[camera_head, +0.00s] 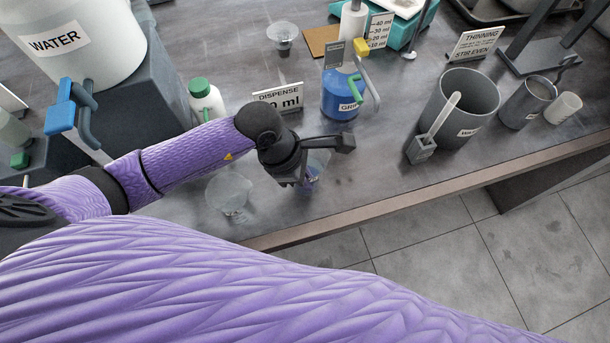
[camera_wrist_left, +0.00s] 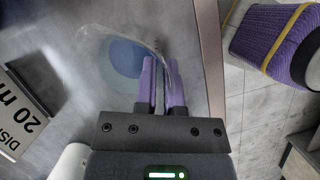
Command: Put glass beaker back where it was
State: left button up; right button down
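A clear glass beaker (camera_wrist_left: 118,75) with bluish liquid fills the upper left of the left wrist view. In the head view a part of it (camera_head: 319,160) shows beside my left gripper (camera_head: 312,178), near the table's front edge. The two purple fingers of my left gripper (camera_wrist_left: 161,85) are close together on the beaker's side wall, with the wall between them. Much of the beaker is hidden by the gripper in the head view. I cannot tell whether its base touches the table. My right gripper is in neither view.
Another clear vessel (camera_head: 229,196) stands left of the gripper. The dispense sign (camera_head: 278,97), white bottle (camera_head: 205,100) and blue jug (camera_head: 343,92) are behind. A grey bucket (camera_head: 466,108) stands right. The front table strip (camera_head: 375,178) between gripper and bucket is clear.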

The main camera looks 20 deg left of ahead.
pick_arm(q)
jog(key=o, duration=0.4)
jog(key=shift+o, duration=0.2)
jog(key=p+v, duration=0.9)
jog(key=v, duration=0.3)
jog(key=shift+r, duration=0.15)
